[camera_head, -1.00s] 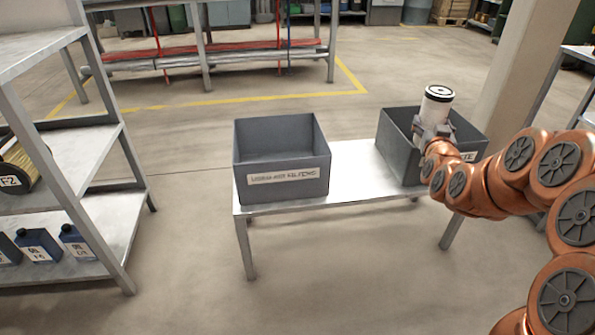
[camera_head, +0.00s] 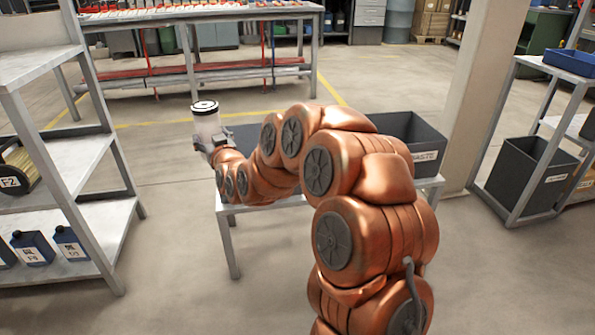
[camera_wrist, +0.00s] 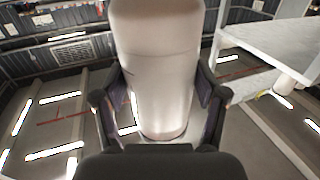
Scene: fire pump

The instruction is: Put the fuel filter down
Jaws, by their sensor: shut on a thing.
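The fuel filter (camera_head: 206,122) is a white cylinder with a black-ringed top. In the head view it is held upright in the air near the left end of the metal table. My gripper (camera_head: 212,145) is shut on its lower part. In the wrist view the white filter (camera_wrist: 160,70) sits between both fingers of my gripper (camera_wrist: 160,112). A dark grey bin (camera_head: 247,134) on the left of the table is mostly hidden behind my arm. The bin marked WASTE (camera_head: 415,135) stands at the table's right end.
A shelf rack (camera_head: 85,165) with blue bottles (camera_head: 32,247) and a spool stands at left. Another rack (camera_head: 525,140) with a lower bin stands at right. My arm covers much of the metal table (camera_head: 228,208). The floor left of the table is clear.

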